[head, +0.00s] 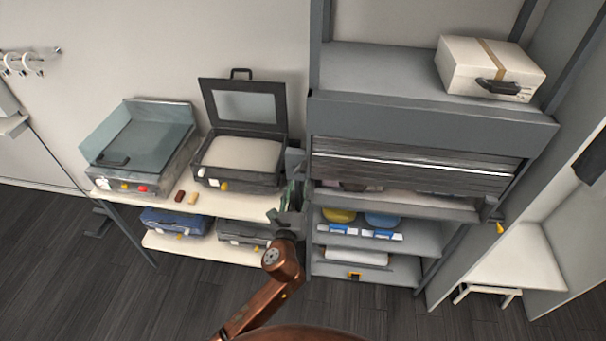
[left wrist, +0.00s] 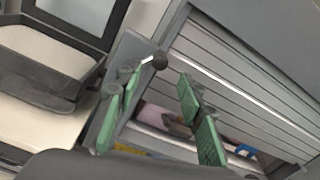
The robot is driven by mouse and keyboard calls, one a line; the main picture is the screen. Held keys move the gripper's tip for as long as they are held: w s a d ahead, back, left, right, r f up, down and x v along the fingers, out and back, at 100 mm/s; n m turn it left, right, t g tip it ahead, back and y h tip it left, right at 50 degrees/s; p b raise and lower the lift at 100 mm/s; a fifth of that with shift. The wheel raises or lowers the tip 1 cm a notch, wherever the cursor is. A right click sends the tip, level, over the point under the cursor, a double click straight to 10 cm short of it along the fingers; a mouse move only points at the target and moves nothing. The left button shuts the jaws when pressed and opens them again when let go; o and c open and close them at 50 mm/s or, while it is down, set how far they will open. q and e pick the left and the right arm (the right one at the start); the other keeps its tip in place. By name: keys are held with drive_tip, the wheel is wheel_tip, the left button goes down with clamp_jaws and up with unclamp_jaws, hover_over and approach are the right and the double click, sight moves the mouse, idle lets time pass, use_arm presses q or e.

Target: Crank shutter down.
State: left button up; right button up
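The grey slatted shutter (head: 410,168) hangs partway down the front of the tall cabinet, under a wide grey housing. Its slats also show in the left wrist view (left wrist: 240,85). Open shelf space shows below it. A grey block (head: 294,160) is on the cabinet's left side. In the left wrist view a dark round knob (left wrist: 160,61), seemingly the crank's, shows beyond the gap between my fingers. My left gripper (head: 290,197) is beside the cabinet's left edge, its green fingers (left wrist: 158,118) apart with nothing between them. Contact with the crank cannot be told. My right gripper is not in view.
A taped white box (head: 490,68) sits on the cabinet's top shelf. Folded blue and yellow items (head: 360,220) lie on a lower shelf.

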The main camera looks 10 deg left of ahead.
sight(303, 172)
use_arm(q)
drive_tip(key=w, duration=0.7)
drive_tip(key=shift+w+a+p, duration=0.15)
drive_tip(key=shift+w+p, duration=0.15)
drive_tip(key=shift+w, duration=0.05)
clamp_jaws()
idle(0.4)
